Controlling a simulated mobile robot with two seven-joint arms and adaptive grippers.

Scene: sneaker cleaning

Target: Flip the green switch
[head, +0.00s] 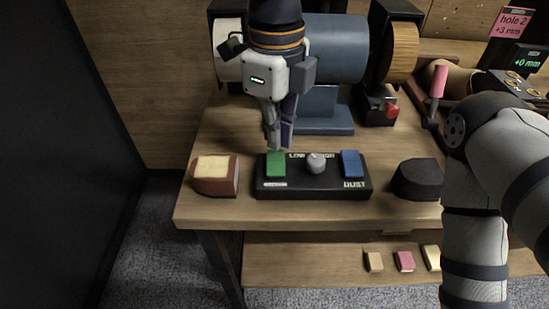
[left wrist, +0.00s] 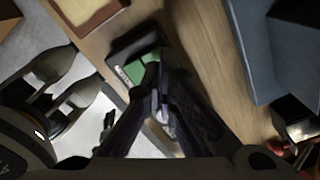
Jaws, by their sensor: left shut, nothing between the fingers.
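The green switch (head: 275,164) is a green rocker at the left end of a black control box (head: 313,188) on the wooden table. In the left wrist view the green switch (left wrist: 140,70) shows just beyond my fingertips, partly hidden by them. My left gripper (head: 279,146) is shut and empty, pointing down at the back edge of the green switch. I cannot tell whether it touches. The box also bears a grey knob (head: 316,163) and a blue switch (head: 351,164). My right gripper is not in view; my right arm shows at the right.
A brush and buffing machine (head: 335,48) stands behind the box. A brown and cream block (head: 214,174) lies left of the box and a dark block (head: 417,179) right of it. A red switch (head: 391,110) is farther back. Small blocks lie on the lower shelf (head: 310,263).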

